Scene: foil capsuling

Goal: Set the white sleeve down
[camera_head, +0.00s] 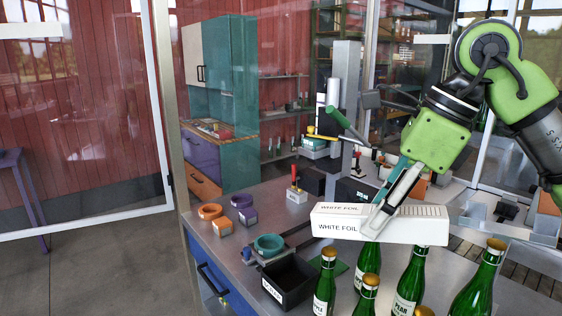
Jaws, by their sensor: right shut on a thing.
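The white sleeve is a long white box (417,228) with "WHITE FOIL" printed on its left end. It is held roughly level in front of the bottles' upper parts, toward the right of the head view. My right gripper (374,222) comes down from the upper right and is shut on the sleeve near its middle. From this view I cannot tell the exact gap between the sleeve and the surfaces below. My left gripper is not in view.
Several green bottles (409,281) with gold tops stand below and beside the sleeve. Bare bench shows around the rings.

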